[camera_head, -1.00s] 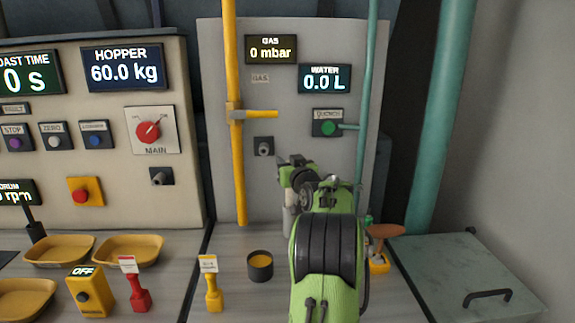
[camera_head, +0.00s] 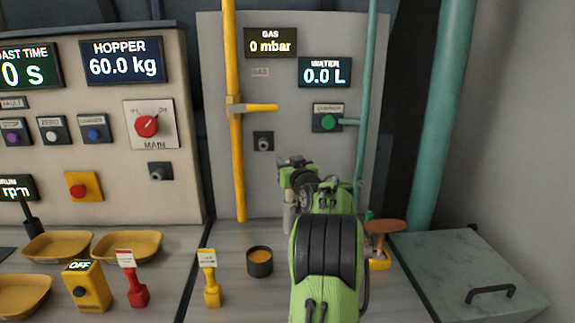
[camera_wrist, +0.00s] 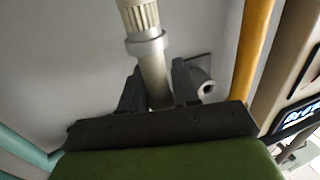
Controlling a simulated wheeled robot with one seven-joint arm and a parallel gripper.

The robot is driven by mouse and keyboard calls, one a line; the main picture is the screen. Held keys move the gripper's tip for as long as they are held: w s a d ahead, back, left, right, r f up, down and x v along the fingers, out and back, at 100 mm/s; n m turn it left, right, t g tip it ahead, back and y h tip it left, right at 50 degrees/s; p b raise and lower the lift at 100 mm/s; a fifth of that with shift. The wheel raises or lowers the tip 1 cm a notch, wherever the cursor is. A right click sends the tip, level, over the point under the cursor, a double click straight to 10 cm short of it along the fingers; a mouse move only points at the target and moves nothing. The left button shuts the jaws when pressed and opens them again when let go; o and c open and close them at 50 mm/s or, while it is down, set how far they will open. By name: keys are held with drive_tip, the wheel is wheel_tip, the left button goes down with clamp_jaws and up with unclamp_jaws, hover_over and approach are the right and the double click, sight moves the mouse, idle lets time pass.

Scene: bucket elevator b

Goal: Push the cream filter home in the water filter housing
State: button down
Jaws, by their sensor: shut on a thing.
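The cream filter (camera_wrist: 155,75) is between the fingers of my gripper (camera_wrist: 158,88) in the wrist view. It has a grey collar and a ribbed cream end at the top edge of that view, where it is cut off. My gripper is shut on its smooth shaft. In the head view the filter (camera_head: 289,215) shows as a pale upright cylinder below my gripper (camera_head: 291,180), close to the grey back panel, partly hidden by my green arm. I cannot make out the water filter housing, or whether the filter's lower end touches anything.
A black cup with orange contents (camera_head: 259,262) stands left of my arm. A yellow pipe (camera_head: 235,160) and a teal pipe (camera_head: 366,90) flank the panel. A brown round-topped thing (camera_head: 385,227) is close on the right. A grey stub (camera_head: 264,141) sticks out of the panel.

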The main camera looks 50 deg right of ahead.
drive_tip(key=shift+f+b, duration=1.3)
drive_tip(key=shift+f, duration=0.2)
drive_tip(key=shift+f, duration=0.25)
drive_tip(key=shift+a+f, duration=0.1)
drive_tip(key=shift+f, duration=0.75)
drive_tip(key=c, duration=0.8)
unclamp_jaws()
drive_tip(key=shift+o, duration=0.2)
drive_tip(key=shift+s, duration=0.1)
